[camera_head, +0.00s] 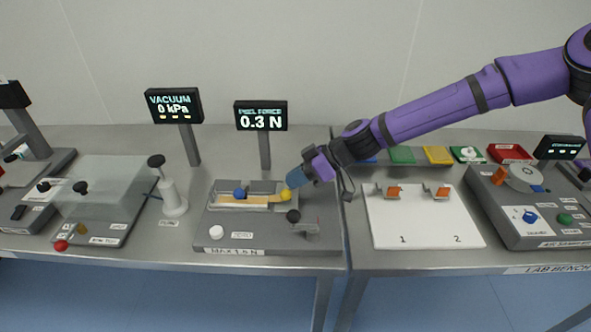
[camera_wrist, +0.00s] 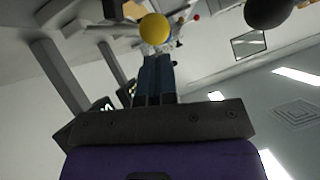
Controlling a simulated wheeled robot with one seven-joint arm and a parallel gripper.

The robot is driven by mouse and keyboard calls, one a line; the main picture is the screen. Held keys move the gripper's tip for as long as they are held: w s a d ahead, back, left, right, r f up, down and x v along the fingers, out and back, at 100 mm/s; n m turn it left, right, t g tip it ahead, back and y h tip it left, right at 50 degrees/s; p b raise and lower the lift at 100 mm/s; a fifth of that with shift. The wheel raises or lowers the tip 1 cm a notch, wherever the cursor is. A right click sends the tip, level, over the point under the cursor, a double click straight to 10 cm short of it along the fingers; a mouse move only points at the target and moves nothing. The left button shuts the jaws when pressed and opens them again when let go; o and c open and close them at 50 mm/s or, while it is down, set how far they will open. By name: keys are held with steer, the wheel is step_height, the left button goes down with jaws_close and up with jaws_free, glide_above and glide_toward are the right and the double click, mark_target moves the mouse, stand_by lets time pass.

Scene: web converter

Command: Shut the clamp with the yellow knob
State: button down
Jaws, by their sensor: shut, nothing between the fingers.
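The yellow knob (camera_head: 285,195) is at the right end of the clamp on the grey peel fixture (camera_head: 262,237). It also shows in the wrist view (camera_wrist: 154,28), just beyond my fingertips. My gripper (camera_head: 302,179) reaches in from the right. Its blue fingers (camera_wrist: 156,62) are shut together and empty, with the tips at or very near the knob; I cannot tell if they touch it. How far the yellow-knob clamp stands open is too small to tell.
A display (camera_head: 261,116) behind the fixture reads 0.3 N. A black ball-topped lever (camera_head: 293,216) and a white button (camera_head: 216,232) are at the fixture's front. A white board (camera_head: 420,228) lies to the right, and a white hand pump (camera_head: 172,195) stands to the left.

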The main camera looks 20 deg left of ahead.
steer(key=shift+s+f+t, duration=0.2)
steer(key=shift+s+t, duration=0.05)
steer(key=shift+t, duration=0.05)
steer(key=shift+s+d+f, duration=0.15)
steer(key=shift+s+f, duration=0.2)
steer(key=shift+f, duration=0.1)
steer(key=shift+r, duration=0.3)
steer(key=a+r+v, duration=0.1)
steer(key=r+v, duration=0.1)
steer(key=v, duration=1)
steer(key=shift+r, duration=0.25)
steer(key=shift+s+d, duration=0.1)
